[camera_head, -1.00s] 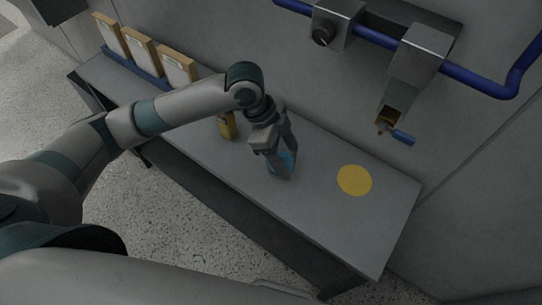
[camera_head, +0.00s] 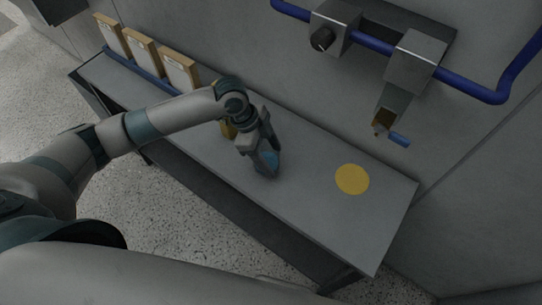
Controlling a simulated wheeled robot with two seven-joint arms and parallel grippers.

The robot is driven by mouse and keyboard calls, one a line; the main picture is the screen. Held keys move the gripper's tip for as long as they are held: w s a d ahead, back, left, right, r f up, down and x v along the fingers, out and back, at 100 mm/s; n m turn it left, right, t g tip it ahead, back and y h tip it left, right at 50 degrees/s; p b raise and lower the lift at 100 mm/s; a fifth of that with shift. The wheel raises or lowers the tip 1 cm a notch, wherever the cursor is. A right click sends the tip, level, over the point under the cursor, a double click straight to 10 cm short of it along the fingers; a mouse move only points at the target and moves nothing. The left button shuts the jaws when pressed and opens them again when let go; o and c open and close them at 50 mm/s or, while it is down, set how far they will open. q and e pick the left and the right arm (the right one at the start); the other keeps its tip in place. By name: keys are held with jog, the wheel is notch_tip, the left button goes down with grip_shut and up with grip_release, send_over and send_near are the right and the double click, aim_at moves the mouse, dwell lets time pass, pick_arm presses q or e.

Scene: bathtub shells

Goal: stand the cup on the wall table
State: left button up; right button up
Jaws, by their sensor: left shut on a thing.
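The wall table (camera_head: 310,205) is a long grey bench along the wall, with a flat yellow disc (camera_head: 352,179) near its right end. My left gripper (camera_head: 266,168) points down over the middle of the table, left of the disc. It is shut on a blue cup (camera_head: 269,159), which is mostly hidden between the fingers. The cup is at or just above the tabletop; I cannot tell whether it touches. My right gripper is not in view.
A yellow object (camera_head: 229,130) stands behind my left wrist, partly hidden. A metal spout (camera_head: 390,112) with a blue lever hangs from the wall near a blue pipe (camera_head: 468,90).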

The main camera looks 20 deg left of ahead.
pick_arm(q)
jog(key=shift+f, duration=0.75)
jog(key=shift+f, duration=0.1)
jog(key=o, duration=1)
jog(key=shift+o, duration=0.2)
jog(key=b+v, duration=0.2)
jog(key=v, duration=1)
